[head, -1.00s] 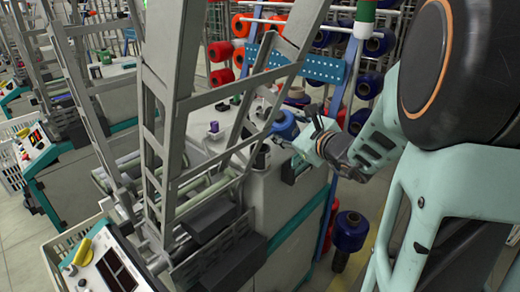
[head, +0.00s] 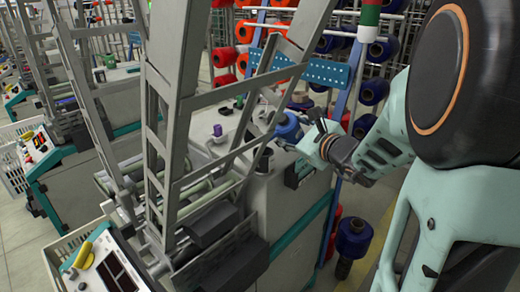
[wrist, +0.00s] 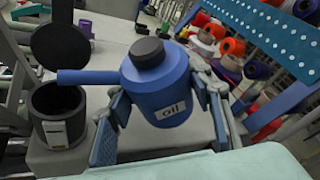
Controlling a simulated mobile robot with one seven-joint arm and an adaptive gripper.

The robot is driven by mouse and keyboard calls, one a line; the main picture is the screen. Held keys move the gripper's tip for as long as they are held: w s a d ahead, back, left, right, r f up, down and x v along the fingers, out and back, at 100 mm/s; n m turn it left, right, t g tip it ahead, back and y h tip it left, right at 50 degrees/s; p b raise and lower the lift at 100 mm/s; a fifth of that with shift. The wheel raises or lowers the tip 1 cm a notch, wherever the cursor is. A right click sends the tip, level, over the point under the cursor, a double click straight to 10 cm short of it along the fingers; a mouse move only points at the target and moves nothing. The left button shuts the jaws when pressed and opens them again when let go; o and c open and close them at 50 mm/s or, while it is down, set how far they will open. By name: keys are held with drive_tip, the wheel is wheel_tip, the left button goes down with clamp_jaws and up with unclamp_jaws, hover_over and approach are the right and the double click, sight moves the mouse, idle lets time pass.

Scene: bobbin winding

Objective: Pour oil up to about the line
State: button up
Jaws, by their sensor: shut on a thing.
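My gripper (wrist: 162,125) is shut on a blue oil can (wrist: 157,85) with a dark cap and an "oil" label. It holds the can nearly upright, with the spout pointing left. In the wrist view, the spout's tip overlaps the back of the mouth of an open black pot (wrist: 58,122). A pale label is on the pot's front; its line and the oil level cannot be made out. A round black lid (wrist: 60,47) stands raised behind the pot. In the head view, the can (head: 289,129) and my gripper (head: 312,143) are above the machine, near the pot (head: 263,160).
A grey machine cabinet (head: 285,215) is below the can, with a slanted metal frame (head: 175,90) to its left. A purple bobbin (head: 217,130) is on its top. A blue perforated rail (head: 325,73) and racks of colored spools are behind.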

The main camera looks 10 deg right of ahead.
drive_tip(key=shift+r+n+t+b, duration=0.4)
drive_tip(key=shift+r+n+b, duration=0.35)
drive_tip(key=shift+b, duration=2.25)
idle(1.8)
drive_tip(key=shift+r, duration=0.1)
drive_tip(key=shift+f+m+p, duration=0.25)
drive_tip(key=shift+m+p, duration=0.3)
drive_tip(key=shift+p, duration=0.45)
drive_tip(key=shift+f+m+g+p, duration=0.6)
drive_tip(key=shift+f+g+p, duration=0.1)
drive_tip(key=shift+f+p, duration=0.15)
drive_tip(key=shift+r+p, duration=0.35)
drive_tip(key=shift+p, duration=0.6)
drive_tip(key=shift+s+a+m+p, duration=0.1)
drive_tip(key=shift+m+p, duration=0.4)
drive_tip(key=shift+p, duration=0.4)
drive_tip(key=p, duration=0.2)
drive_tip(key=m+g+y+p, duration=0.1)
drive_tip(key=p, duration=0.2)
drive_tip(key=shift+s+a+r+m, duration=0.15)
drive_tip(key=shift+a+r+m, duration=0.05)
drive_tip(key=shift+a+m, duration=0.1)
drive_tip(key=shift+g+p, duration=0.3)
drive_tip(key=shift+p, duration=0.15)
